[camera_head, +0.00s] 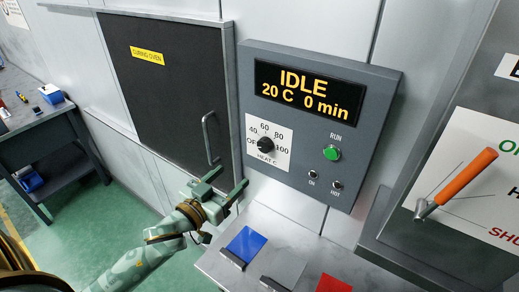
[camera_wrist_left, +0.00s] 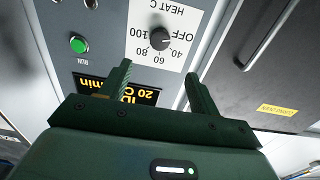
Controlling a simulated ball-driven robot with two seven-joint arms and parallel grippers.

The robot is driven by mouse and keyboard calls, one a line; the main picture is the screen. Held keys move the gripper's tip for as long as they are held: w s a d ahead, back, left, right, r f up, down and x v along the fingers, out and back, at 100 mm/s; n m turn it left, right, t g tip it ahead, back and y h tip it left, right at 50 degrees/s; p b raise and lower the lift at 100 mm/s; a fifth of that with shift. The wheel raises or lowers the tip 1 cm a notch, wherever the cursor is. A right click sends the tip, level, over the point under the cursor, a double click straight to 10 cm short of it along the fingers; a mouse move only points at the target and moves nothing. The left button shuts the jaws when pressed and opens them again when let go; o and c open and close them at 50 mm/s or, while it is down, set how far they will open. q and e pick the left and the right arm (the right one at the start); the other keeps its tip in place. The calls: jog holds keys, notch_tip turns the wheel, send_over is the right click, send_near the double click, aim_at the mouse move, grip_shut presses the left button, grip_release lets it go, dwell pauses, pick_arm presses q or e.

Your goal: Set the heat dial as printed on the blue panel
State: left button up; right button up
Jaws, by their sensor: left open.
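The heat dial (camera_head: 265,145) is a black knob on a white scale plate marked OFF, 40, 60, 80, 100 and HEAT C. I cannot tell its setting for sure. In the left wrist view the dial (camera_wrist_left: 159,38) appears upside down, ahead of the fingers. My left gripper (camera_head: 232,180) is open and empty, below and left of the dial, apart from it. Its two green fingers show in the left wrist view (camera_wrist_left: 158,72). The blue panel (camera_head: 246,243) lies on the ledge below; I cannot read any print on it. My right gripper is not in view.
The display (camera_head: 308,92) reads IDLE, 20 C, 0 min. A green RUN button (camera_head: 332,153) sits right of the dial. The oven door handle (camera_head: 211,138) stands out at left. A grey panel (camera_head: 284,268), red panel (camera_head: 334,284) and orange lever (camera_head: 466,179) are lower and farther right.

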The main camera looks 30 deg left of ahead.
aim_at(263, 147)
pick_arm(q)
jog(key=w, duration=0.4)
jog(key=w+d+p, duration=0.1)
jog(key=w, duration=0.4)
jog(key=w+d, duration=0.1)
jog(key=w, duration=0.4)
jog(key=shift+s, duration=0.1)
jog(key=shift+c, duration=0.3)
jog(key=c, duration=0.9)
